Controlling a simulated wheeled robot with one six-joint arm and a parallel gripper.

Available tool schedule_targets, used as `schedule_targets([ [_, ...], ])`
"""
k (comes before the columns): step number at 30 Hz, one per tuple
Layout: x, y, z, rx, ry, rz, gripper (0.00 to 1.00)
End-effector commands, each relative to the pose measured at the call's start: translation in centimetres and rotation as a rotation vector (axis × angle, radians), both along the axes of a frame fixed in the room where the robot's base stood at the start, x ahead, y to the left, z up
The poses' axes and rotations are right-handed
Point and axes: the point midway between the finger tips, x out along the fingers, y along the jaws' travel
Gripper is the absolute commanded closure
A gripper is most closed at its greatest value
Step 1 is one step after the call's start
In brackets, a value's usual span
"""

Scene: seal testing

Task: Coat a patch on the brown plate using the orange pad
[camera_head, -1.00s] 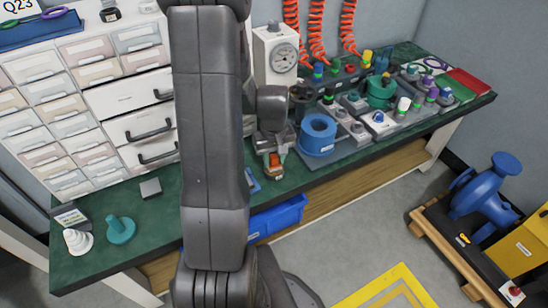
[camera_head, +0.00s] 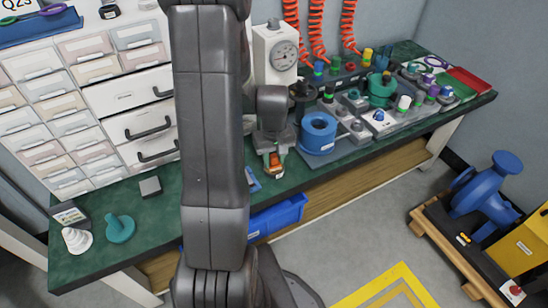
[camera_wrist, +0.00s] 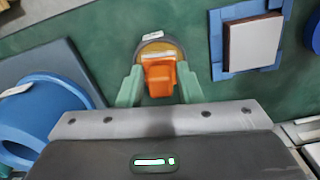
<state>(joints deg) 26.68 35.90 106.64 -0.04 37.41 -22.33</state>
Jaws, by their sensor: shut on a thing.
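My gripper (camera_wrist: 159,88) has pale green fingers, shut on the orange pad (camera_wrist: 160,78). In the head view my gripper (camera_head: 273,157) is low over the green bench, with the orange pad (camera_head: 274,167) between its fingers. A round dish with a yellowish inside (camera_wrist: 150,47) lies just beyond and partly under the pad; whether they touch I cannot tell. The brown plate (camera_wrist: 254,43) lies in a blue square frame (camera_wrist: 216,52) to the right in the wrist view. In the head view my arm hides most of the plate area, with a bit of blue frame (camera_head: 253,183) showing.
A blue ring (camera_head: 319,130) stands on a grey board right of my gripper, and it shows at left in the wrist view (camera_wrist: 40,105). Fittings and a dial gauge (camera_head: 284,56) stand behind. White drawers (camera_head: 132,122) fill the left. A blue bin (camera_head: 278,217) hangs below the front edge.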

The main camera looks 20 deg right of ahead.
Motion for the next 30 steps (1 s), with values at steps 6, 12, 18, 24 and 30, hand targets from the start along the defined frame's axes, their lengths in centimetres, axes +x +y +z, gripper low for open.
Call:
schedule_targets([
  [6,0.0,0.0,-0.2,0.001,0.001,0.0,0.86],
  [12,0.0,0.0,-0.2,0.001,0.002,0.0,0.86],
  [18,-0.1,0.0,0.0,0.001,0.002,-0.001,0.86],
  [24,0.0,0.0,1.4,0.001,0.001,0.0,0.86],
  [30,0.0,0.0,3.1,0.0,0.0,0.0,0.86],
])
